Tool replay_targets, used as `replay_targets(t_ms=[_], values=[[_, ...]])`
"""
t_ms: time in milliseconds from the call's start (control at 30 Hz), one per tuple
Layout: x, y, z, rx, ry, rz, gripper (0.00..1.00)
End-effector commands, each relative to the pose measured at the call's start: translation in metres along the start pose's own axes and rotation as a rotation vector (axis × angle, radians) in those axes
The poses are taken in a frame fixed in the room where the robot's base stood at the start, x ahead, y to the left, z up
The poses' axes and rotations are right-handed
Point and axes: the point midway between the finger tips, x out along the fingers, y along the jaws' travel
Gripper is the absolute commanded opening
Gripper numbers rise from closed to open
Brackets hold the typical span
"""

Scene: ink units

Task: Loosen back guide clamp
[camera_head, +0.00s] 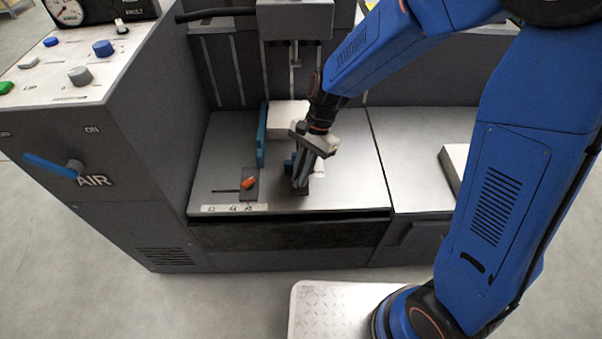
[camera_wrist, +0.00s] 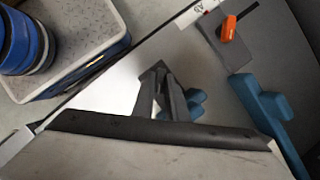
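My gripper (camera_head: 299,187) points down over the front middle of the metal table, beside a small blue part (camera_head: 288,165). In the wrist view my dark fingertips (camera_wrist: 160,70) lie close together, and the blue part (camera_wrist: 196,103) is just right of them. I cannot tell whether they touch it or hold anything. An orange lever (camera_head: 249,183) sits on a dark slotted plate to the left; it also shows in the wrist view (camera_wrist: 229,28). A long blue guide (camera_head: 262,135) stands behind it. I cannot tell which part is the back guide clamp.
A white stack (camera_head: 288,115) lies behind my gripper, partly hidden. The grey console (camera_head: 95,90) with knobs and a blue AIR lever (camera_head: 55,170) rises on the left. A grey press head (camera_head: 295,20) hangs above the back. The right table (camera_head: 420,160) is mostly bare.

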Motion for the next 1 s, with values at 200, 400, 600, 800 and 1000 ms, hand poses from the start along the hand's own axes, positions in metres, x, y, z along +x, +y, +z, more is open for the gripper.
replay_targets(t_ms=[200, 400, 600, 800, 1000], values=[[-0.0002, -0.0007, 0.0, -0.024, 0.0, 0.009, 0.0], [0.0, -0.0013, 0.0001, -0.11, 0.0, 0.046, 0.0], [0.0002, -0.0029, 0.0002, -0.259, 0.0, 0.108, 0.0], [0.0001, -0.0041, 0.0009, -0.435, 0.0, 0.181, 0.0], [0.0007, -0.0054, 0.0018, -0.611, 0.001, 0.254, 0.0]])
